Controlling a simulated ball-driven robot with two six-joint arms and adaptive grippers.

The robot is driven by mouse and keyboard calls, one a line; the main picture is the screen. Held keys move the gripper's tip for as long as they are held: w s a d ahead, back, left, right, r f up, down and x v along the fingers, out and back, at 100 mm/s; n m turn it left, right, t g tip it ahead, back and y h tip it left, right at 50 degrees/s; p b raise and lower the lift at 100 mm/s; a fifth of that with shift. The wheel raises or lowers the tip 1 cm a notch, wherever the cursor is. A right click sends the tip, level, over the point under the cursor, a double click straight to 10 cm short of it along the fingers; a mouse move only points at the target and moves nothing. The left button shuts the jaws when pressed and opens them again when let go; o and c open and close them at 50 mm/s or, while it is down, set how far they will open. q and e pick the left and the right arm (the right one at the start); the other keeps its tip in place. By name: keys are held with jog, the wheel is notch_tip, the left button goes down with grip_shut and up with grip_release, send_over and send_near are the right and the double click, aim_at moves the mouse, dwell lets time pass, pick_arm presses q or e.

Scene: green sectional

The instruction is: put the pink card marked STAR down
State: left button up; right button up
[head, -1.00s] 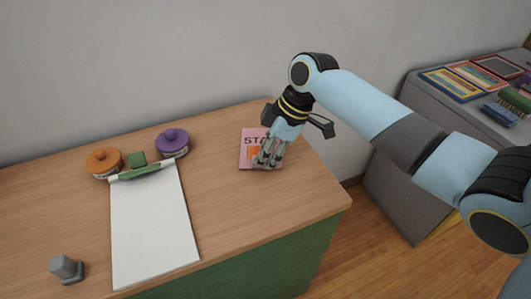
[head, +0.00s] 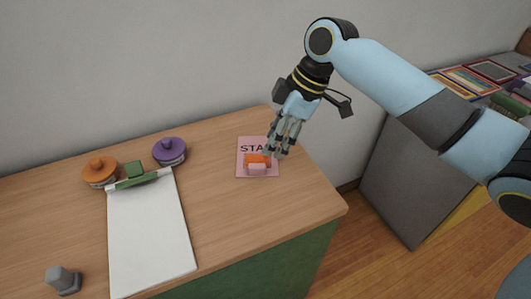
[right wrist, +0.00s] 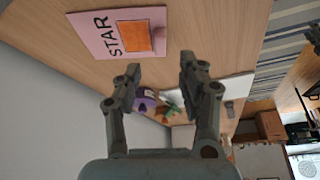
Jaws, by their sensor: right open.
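The pink card marked STAR (head: 244,166) lies on the right part of the wooden desktop (head: 215,210). It has dark lettering and an orange patch, with a small pink piece at its near side in the head view. The card also shows at the upper left of the right wrist view (right wrist: 90,32). My right gripper (head: 276,153) is open and empty. It hangs above the card's right side, its fingertips apart from it; in the right wrist view the fingers (right wrist: 161,66) are spread with nothing between them. My left gripper is out of view.
A white pad (head: 150,235) with a green clip lies to the left. Behind it stand an orange lidded tin (head: 100,173) and a purple one (head: 169,152). A grey knobbed object (head: 62,279) is at front left. The desk's right edge is near the card.

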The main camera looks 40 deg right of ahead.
jog(key=v, duration=0.4)
jog(key=shift+s+r, duration=0.1)
jog(key=shift+r, duration=0.1)
jog(key=shift+f, duration=0.1)
dwell(0.3)
